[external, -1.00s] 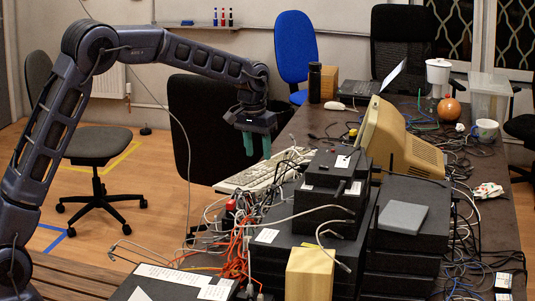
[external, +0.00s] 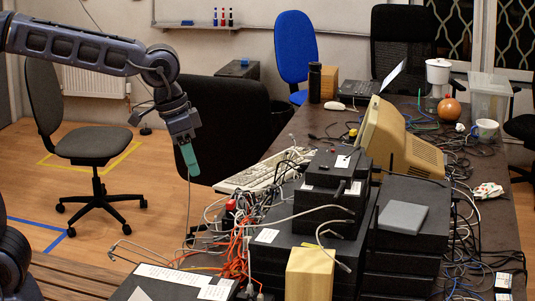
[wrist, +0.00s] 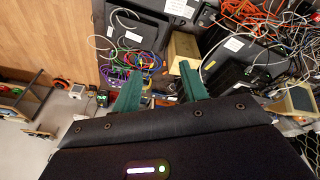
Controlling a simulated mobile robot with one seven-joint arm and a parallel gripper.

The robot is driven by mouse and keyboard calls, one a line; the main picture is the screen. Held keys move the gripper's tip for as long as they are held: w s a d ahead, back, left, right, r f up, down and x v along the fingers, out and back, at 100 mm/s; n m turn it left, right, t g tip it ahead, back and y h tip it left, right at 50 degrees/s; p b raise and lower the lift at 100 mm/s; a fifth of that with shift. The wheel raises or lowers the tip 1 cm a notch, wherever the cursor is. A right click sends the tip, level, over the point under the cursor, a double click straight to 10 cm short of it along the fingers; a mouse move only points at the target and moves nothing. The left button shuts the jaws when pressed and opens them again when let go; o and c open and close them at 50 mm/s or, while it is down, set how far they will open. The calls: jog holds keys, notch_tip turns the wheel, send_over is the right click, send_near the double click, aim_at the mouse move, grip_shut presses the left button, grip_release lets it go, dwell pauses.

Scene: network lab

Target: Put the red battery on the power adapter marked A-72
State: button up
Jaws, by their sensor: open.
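My gripper (external: 189,160) has green fingers and hangs in the air left of the cluttered table, tilted downward. In the wrist view my gripper (wrist: 159,71) is open, with nothing between its two fingers. A small red-topped dark object (external: 231,205) stands among the cables at the table's left side, right of and below my gripper in the picture; I cannot tell whether it is the red battery. Black boxes with white labels, one of them at the table's front (external: 266,237), also show in the wrist view (wrist: 234,45). The labels are too small to read, so A-72 cannot be picked out.
Orange and grey cables (external: 238,245) tangle around the boxes. A wooden block (external: 309,272) stands in front of them. A cream keyboard (external: 250,178) and a beige monitor (external: 400,140) are farther back. An office chair (external: 92,145) stands on the open floor at left.

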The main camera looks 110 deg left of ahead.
jog(key=s+d+f+m+t, duration=0.1)
jog(key=s+d+f+m, duration=0.2)
jog(key=s+d, duration=0.6)
jog(key=s+d+f+m, duration=0.2)
jog(key=s+d+m, duration=0.1)
jog(key=s+d, duration=0.7)
jog(key=shift+d+f+t+h, duration=0.4)
jog(key=shift+d, duration=0.05)
